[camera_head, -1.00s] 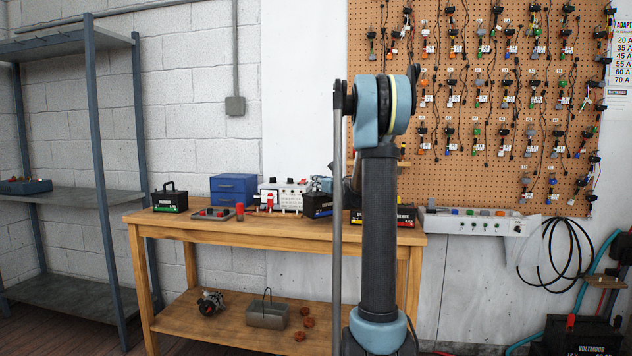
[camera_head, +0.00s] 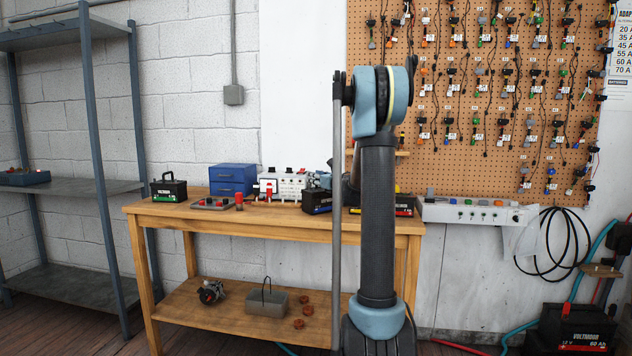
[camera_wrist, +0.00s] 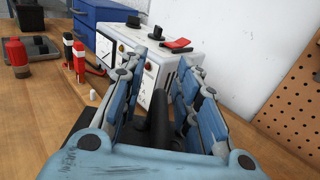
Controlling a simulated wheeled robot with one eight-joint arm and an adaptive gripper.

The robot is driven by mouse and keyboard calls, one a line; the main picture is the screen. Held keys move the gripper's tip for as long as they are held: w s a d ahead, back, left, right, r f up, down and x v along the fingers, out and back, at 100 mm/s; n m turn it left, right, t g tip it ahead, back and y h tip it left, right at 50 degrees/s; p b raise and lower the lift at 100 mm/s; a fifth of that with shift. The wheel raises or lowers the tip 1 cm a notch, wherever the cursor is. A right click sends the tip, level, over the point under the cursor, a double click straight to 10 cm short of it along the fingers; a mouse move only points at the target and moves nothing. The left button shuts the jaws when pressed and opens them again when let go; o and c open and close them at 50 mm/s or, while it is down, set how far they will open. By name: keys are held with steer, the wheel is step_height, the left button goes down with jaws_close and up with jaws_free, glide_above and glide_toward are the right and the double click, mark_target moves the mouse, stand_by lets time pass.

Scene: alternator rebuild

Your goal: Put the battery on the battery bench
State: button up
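My gripper (camera_wrist: 161,64) shows in the wrist view with its two blue-grey fingers spread apart. A black handle-like bar stands between them, with room on both sides; whether a finger touches it I cannot tell. In the head view, a black battery with a yellow label (camera_head: 317,202) sits on the wooden bench (camera_head: 205,216), partly behind my arm. Another black battery, green-labelled (camera_head: 168,189), stands at the bench's left end. A third, with a red and yellow label (camera_head: 404,206), is mostly hidden by my arm. A battery marked Voltmoor (camera_head: 577,328) stands at the lower right.
A blue drawer box (camera_head: 232,180) and a white tester (camera_head: 285,182) stand at the back of the bench. A red cylinder (camera_wrist: 17,57) and red-black probes stand near my gripper. The metal shelf (camera_head: 75,190) is at left. Hoses and cables hang at right.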

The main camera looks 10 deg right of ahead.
steer(key=s+d+r+m+t+h, duration=0.25)
steer(key=s+d+m+h, duration=0.2)
steer(key=s+m, duration=0.3)
steer(key=s+d+r+m+t+h, duration=0.1)
steer(key=s+d+r+m+h, duration=0.2)
steer(key=s+d+m, duration=0.4)
steer(key=s+d+f+m+g+h, duration=0.3)
steer(key=s+f+m+g+h, duration=0.25)
steer(key=s+m, duration=0.6)
steer(key=s+a+f+m+g+y, duration=0.1)
steer(key=s+a+f+m+g, duration=0.3)
steer(key=s+f, duration=0.4)
steer(key=s+a+f+m+g+y, duration=0.2)
steer(key=s+a+f+m+g, duration=0.2)
steer(key=s+f, duration=0.5)
steer(key=s+a+f+m+g+y, duration=0.1)
steer(key=s+a+f+m+g, duration=0.2)
steer(key=s+f+m, duration=0.4)
steer(key=s+a+f, duration=0.1)
steer(key=s, duration=0.7)
steer(key=shift+s+a+f+g+y, duration=0.15)
steer(key=shift+s+f+g+y, duration=0.05)
steer(key=shift+f+g+y, duration=0.2)
steer(key=shift+w, duration=0.15)
